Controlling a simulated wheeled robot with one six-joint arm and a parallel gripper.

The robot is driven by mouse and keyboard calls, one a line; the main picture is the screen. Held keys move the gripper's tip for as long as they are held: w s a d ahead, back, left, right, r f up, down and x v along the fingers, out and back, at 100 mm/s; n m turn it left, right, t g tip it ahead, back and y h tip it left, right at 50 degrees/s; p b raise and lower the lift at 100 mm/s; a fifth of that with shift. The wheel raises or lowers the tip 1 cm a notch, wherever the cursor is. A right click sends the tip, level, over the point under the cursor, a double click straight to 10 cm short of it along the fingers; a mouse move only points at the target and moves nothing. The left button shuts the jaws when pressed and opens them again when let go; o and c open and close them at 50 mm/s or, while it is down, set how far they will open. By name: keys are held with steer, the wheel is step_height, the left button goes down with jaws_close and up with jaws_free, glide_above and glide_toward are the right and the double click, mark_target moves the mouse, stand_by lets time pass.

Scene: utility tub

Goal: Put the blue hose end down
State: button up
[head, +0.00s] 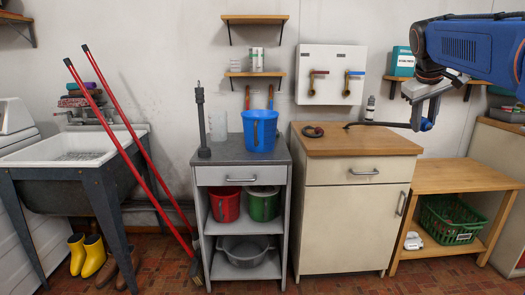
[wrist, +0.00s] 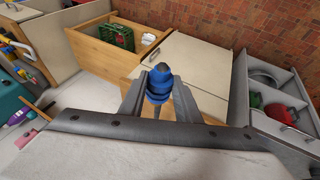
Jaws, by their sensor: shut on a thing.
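The blue hose end (head: 427,124) is held in my gripper (head: 425,110) at the right of the head view, to the right of the white cabinet's wooden top (head: 355,141) and higher than it. In the wrist view the blue hose end (wrist: 160,80) sits between the two grey fingers of my gripper (wrist: 160,92), which are shut on it. A dark hose (head: 385,124) runs leftward from near the gripper to the cabinet top. Part of the hose end is hidden by the fingers.
A blue bucket (head: 260,130) stands on the grey cart to the left. A lower wooden bench (head: 455,177) is at right.

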steer(key=w+a+f+m+g, duration=0.15)
steer(key=w+f, duration=0.25)
steer(key=f, duration=0.4)
steer(key=w+a+f+m+h, duration=0.1)
steer(key=w+a+f, duration=0.1)
steer(key=w+f, duration=0.4)
steer(key=w+a+f+m, duration=0.1)
steer(key=w+a+f, duration=0.15)
steer(key=f, duration=0.65)
steer(key=w+a+f+m, duration=0.1)
steer(key=w+a+f, duration=0.25)
steer(key=f, duration=0.75)
steer(key=w+a+f, duration=0.2)
steer(key=a+f, duration=0.2)
steer(key=f, duration=0.6)
steer(key=s+a+f, duration=0.1)
steer(key=s+f, duration=0.2)
steer(key=f, duration=0.7)
steer(key=s+a+f+n, duration=0.1)
steer(key=s+f, duration=0.3)
steer(key=f, duration=0.7)
steer(key=s+a+f+n, duration=0.1)
steer(key=s+f, duration=0.3)
steer(key=f, duration=0.6)
steer(key=shift+a+f+t, duration=0.2)
steer(key=shift+a+t, duration=0.15)
steer(key=shift+a, duration=0.45)
steer(key=shift+w+d, duration=0.1)
